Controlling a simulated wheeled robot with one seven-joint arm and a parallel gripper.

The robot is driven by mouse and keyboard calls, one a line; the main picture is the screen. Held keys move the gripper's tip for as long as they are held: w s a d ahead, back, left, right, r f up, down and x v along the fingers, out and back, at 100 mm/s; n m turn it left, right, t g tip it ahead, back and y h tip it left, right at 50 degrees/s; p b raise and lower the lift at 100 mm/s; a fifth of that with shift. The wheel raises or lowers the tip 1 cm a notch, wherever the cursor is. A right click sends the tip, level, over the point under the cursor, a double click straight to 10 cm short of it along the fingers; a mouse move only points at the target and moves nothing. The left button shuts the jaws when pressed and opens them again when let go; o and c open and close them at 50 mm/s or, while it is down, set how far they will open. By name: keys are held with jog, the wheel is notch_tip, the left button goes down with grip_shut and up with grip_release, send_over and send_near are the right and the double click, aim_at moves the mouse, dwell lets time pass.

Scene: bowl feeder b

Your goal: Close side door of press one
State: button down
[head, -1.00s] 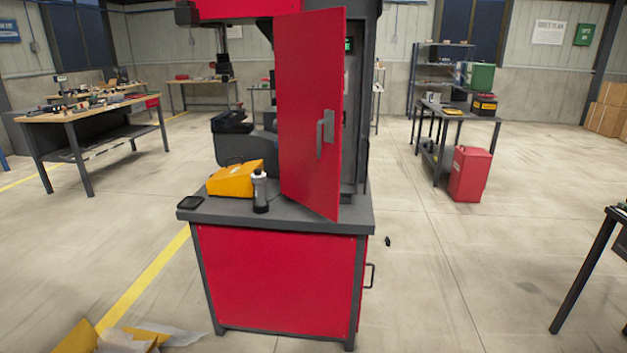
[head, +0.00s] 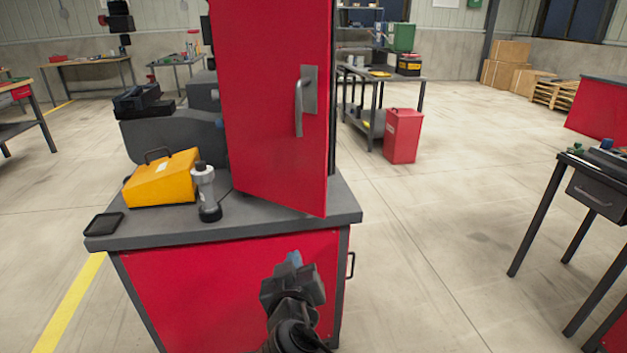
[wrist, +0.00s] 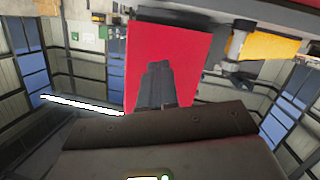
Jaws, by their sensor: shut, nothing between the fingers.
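The press stands on a red cabinet with a grey top (head: 250,222). Its red side door (head: 268,110) stands open, swung out over the top's front edge. A grey bar handle (head: 300,105) is on the door's face, near its right edge. My gripper (head: 293,266) is shut and empty, low in front of the cabinet, below the door and apart from the handle. In the wrist view, which is upside down, the fingers (wrist: 157,80) show against the red door (wrist: 197,55). The handle cannot be made out there.
A yellow case (head: 165,180), a grey bottle (head: 207,190) and a black tray (head: 103,224) sit on the top, left of the door. A red bin (head: 403,135) and a dark table (head: 590,185) stand to the right. Floor between is clear.

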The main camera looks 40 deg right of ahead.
jog(key=w+d+r+m+g+h+b, duration=0.1)
jog(key=w+r+m+g+h, duration=0.1)
jog(key=w+r+m+h, duration=0.25)
jog(key=m+g+h+b, duration=0.1)
jog(key=m+g+h, duration=0.1)
jog(key=m+g, duration=0.3)
send_near(321, 142)
jog(key=shift+m+t, duration=0.25)
jog(key=shift+t, duration=0.15)
jog(key=p+x, duration=0.2)
jog(key=x, duration=0.3)
jog(key=shift+s+d+f+p, duration=0.1)
jog(key=shift+d+p, duration=0.2)
jog(key=shift+p, duration=0.1)
jog(key=shift+d+f, duration=0.1)
jog(key=shift+d, duration=0.55)
jog(key=shift+d, duration=0.15)
